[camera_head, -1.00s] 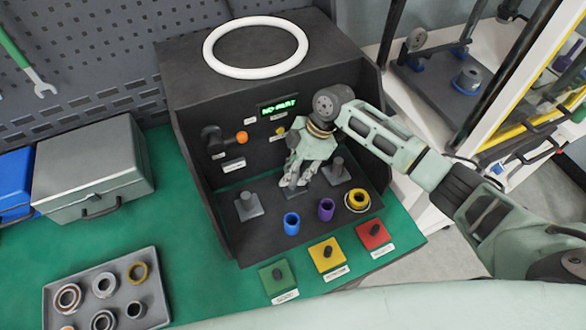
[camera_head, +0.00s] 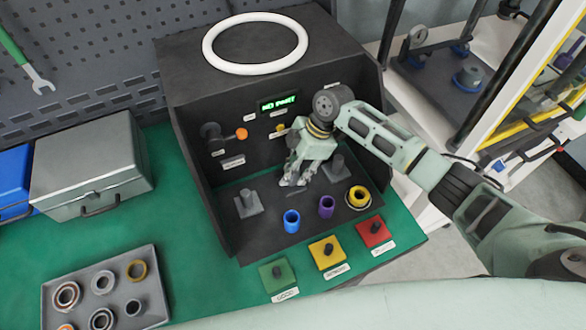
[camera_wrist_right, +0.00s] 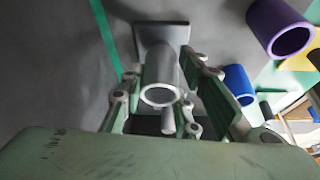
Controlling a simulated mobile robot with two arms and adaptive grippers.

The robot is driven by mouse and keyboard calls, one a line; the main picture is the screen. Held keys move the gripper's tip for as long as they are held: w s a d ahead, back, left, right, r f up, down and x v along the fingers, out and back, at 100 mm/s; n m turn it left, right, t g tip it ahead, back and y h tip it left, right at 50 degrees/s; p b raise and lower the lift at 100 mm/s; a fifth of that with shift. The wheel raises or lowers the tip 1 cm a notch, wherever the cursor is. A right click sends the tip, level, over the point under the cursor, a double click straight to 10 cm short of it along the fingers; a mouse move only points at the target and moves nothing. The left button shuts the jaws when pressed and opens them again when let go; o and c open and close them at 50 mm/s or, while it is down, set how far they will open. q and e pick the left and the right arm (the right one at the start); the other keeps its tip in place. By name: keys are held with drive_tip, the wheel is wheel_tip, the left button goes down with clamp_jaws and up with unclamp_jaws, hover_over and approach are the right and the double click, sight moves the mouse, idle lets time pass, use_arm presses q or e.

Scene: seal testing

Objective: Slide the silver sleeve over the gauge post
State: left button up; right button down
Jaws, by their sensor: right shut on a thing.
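The silver sleeve (camera_wrist_right: 162,96) shows in the right wrist view as a hollow grey tube, its open rim facing the camera. My right gripper (camera_head: 293,182) is low over the middle of the black test stand and is shut on the sleeve; its fingers flank the tube in the wrist view (camera_wrist_right: 166,100). A grey square base (camera_wrist_right: 162,33) lies beyond the tube there. Grey posts on square bases stand at the left (camera_head: 248,201) and right (camera_head: 338,170) of the gripper in the head view. I cannot tell whether the sleeve is around any post. My left gripper is out of view.
Blue (camera_head: 292,221), purple (camera_head: 326,207) and yellow (camera_head: 358,197) rings or tubes stand along the stand's front. Green, yellow and red pads (camera_head: 374,233) lie before it. A tray of rings (camera_head: 152,265) and a grey box (camera_head: 90,165) are left.

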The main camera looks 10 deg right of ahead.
drive_tip(key=shift+f+b, duration=0.35)
drive_tip(key=shift+f, duration=0.45)
idle(1.0)
drive_tip(key=c, duration=1.3)
unclamp_jaws()
drive_tip(key=shift+o, duration=0.2)
wheel_tip(320, 180, up, 9)
drive_tip(key=p, duration=0.8)
